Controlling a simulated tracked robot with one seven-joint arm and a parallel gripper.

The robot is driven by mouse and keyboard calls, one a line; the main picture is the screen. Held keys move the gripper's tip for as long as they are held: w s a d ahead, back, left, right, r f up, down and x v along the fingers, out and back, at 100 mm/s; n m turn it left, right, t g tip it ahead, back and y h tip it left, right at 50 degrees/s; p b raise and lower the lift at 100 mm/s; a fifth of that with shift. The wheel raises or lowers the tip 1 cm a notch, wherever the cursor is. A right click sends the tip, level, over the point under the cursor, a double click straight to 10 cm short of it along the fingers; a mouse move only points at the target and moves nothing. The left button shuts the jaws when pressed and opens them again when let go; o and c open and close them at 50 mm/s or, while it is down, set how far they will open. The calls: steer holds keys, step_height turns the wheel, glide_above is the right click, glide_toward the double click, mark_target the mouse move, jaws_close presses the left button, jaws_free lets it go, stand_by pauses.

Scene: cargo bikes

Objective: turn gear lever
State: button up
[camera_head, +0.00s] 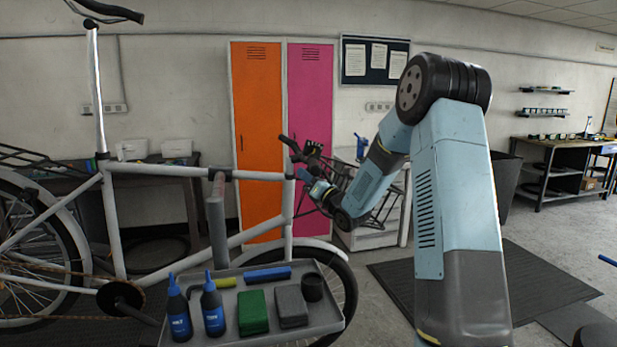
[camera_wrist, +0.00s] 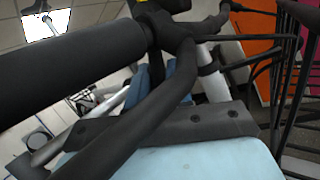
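The bike's dark handlebar (camera_head: 291,146) shows beside my gripper (camera_head: 305,173) in the head view. In the wrist view a thick black grip (camera_wrist: 70,72) crosses the upper left, close to the camera. A dark curved lever (camera_wrist: 150,103) runs from the clamp down to the lower left, in front of my pale blue gripper body. I cannot tell whether this is the gear lever or the brake lever. My gripper's fingertips are not clear in either view, and neither their opening nor any contact with the lever can be made out.
The white bike frame (camera_head: 155,169) stands at left. A grey tray (camera_head: 330,319) with bottles and boxes is in front of it. A black wire basket (camera_head: 383,206) is close behind my wrist. Lockers stand behind. A dark mat (camera_head: 520,280) lies on open floor at right.

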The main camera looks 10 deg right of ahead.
jaws_close()
steer(key=shift+d, duration=0.15)
